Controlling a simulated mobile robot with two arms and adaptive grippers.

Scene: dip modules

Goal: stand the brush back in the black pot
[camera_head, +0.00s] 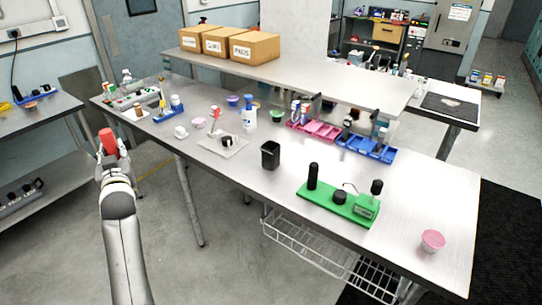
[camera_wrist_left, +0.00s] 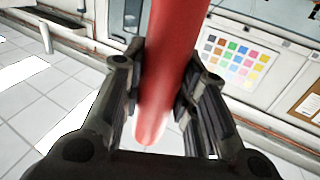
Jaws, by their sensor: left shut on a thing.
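My left gripper (camera_head: 112,158) is raised at the left of the head view, off the bench's left side. It is shut on a red, rod-like thing (camera_head: 107,139), which I take to be the brush. In the left wrist view the brush (camera_wrist_left: 172,60) runs between the two fingers, slightly tilted, with a paler lower end. Its bristles cannot be made out. The black pot (camera_head: 270,155) stands upright on the bench, well to the right of the gripper. Its inside looks dark. My right gripper is out of view.
A green base (camera_head: 338,206) with black parts is to the right.

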